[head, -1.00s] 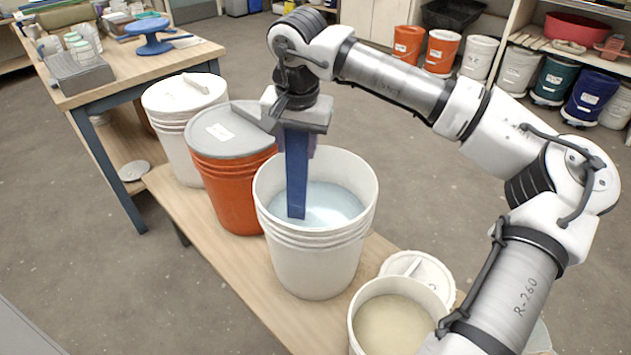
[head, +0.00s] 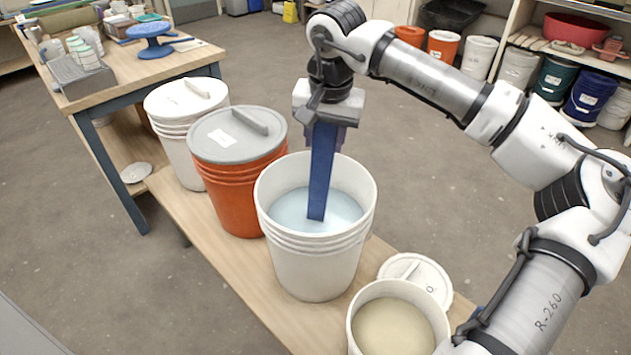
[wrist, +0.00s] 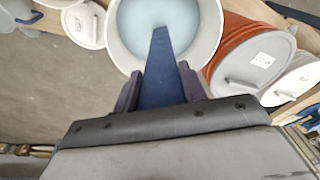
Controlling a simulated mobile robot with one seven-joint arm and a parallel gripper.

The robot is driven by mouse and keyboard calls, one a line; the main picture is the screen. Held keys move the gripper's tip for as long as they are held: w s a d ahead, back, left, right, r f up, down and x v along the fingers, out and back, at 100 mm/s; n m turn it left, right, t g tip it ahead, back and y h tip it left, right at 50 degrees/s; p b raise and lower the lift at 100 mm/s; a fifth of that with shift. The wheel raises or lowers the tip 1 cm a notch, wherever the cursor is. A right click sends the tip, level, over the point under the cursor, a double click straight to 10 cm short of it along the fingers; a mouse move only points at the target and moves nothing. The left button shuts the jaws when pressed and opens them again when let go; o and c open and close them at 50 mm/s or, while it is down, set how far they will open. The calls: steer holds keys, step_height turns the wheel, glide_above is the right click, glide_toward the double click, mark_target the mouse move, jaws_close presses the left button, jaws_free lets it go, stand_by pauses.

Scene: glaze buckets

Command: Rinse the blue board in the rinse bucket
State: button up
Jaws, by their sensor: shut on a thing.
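The blue board (head: 321,172) hangs upright from my gripper (head: 324,128), its lower end inside the white rinse bucket (head: 316,262). The bucket holds pale blue water (head: 290,208), and the board's lower end appears at or just in the water; the exact depth is hard to tell. My gripper is shut on the board's top, above the bucket's rim. In the wrist view the board (wrist: 160,75) runs out between the two fingers (wrist: 162,90) toward the water (wrist: 150,18).
A lidded orange bucket (head: 232,195) and a lidded white bucket (head: 178,150) stand left of the rinse bucket on the bench (head: 228,268). An open bucket of cream liquid (head: 398,330) and a loose white lid (head: 418,275) are at the near right. A work table (head: 120,75) is at upper left.

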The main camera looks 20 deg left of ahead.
steer(key=s+d+r+p, duration=0.1)
steer(key=r+p, duration=0.5)
steer(key=r, duration=0.4)
steer(key=s+d+r+p, duration=0.1)
steer(key=s+r+p, duration=0.1)
steer(key=r+p, duration=0.5)
steer(key=shift+d+r, duration=0.35)
steer(key=shift+r, duration=1.15)
steer(key=shift+r+p, duration=0.1)
steer(key=shift+p, duration=0.2)
step_height(320, 180, up, 5)
steer(key=p, duration=0.3)
steer(key=shift+p, duration=0.35)
